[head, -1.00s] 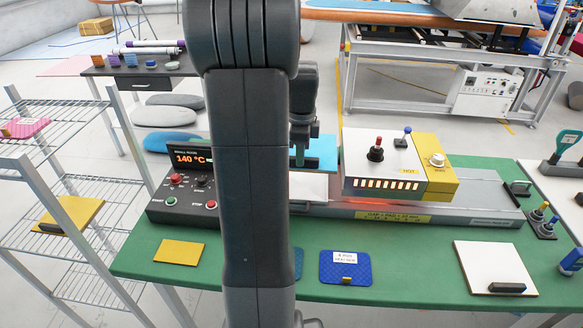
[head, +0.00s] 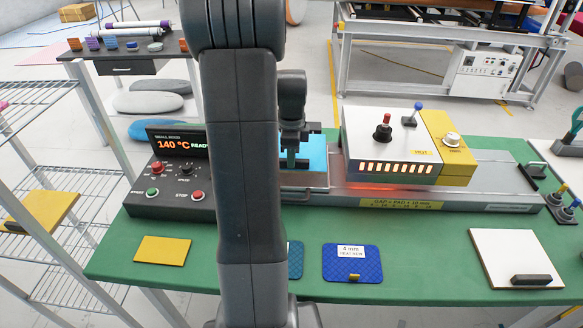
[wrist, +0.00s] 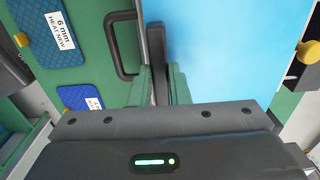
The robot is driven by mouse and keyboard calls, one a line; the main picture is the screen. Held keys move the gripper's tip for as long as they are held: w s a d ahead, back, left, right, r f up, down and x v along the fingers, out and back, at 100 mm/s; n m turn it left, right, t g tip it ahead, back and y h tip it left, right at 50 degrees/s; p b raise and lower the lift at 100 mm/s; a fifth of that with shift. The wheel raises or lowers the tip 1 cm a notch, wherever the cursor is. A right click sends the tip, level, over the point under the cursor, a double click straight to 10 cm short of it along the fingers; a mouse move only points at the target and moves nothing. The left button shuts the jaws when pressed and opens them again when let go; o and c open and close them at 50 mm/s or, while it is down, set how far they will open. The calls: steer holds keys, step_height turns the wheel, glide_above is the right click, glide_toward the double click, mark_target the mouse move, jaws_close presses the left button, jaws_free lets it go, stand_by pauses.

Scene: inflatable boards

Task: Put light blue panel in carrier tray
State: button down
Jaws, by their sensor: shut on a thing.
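My gripper (head: 292,162) is shut on the dark handle bar (wrist: 158,50) at the edge of the light blue panel (head: 312,152). In the wrist view the panel (wrist: 240,50) fills the upper right and looks roughly flat. In the head view it is over the carrier tray (head: 305,181), the metal tray at the left end of the press bed, and covers most of its top. I cannot tell whether the panel rests in the tray or hangs just above it. A black loop handle (wrist: 122,45) shows left of the fingers. My arm hides the tray's left side.
A control box (head: 172,180) reading 140 °C stands left of my arm. The press head (head: 390,145) is close on the right. A yellow pad (head: 162,250), a blue 4 mm pad (head: 352,262) and a white panel (head: 515,258) lie along the green table's front.

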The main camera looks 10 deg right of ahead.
steer(key=shift+f, duration=2.3)
steer(key=shift+f, duration=0.2)
steer(key=c, duration=1.4)
jaws_free()
steer(key=shift+r, duration=0.1)
steer(key=shift+o, duration=0.2)
step_height(320, 180, up, 12)
steer(key=shift+r, duration=0.1)
